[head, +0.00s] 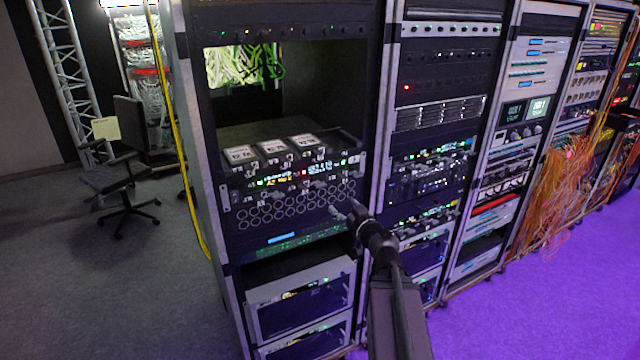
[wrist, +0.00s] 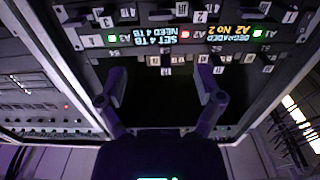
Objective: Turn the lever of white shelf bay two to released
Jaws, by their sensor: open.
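The rack unit with the numbered bays (head: 290,180) stands in the left rack in the head view. Several white-labelled modules sit on it, one of them the middle module (head: 272,147). In the head view my gripper (head: 352,212) is near the unit's right side.
A round-holed panel (head: 290,208) lies under the lit strip. More racks (head: 440,150) stand to the right, with orange cables (head: 565,190) hanging down. An office chair (head: 125,180) is at left. Open floor (head: 540,300) lies at the front right.

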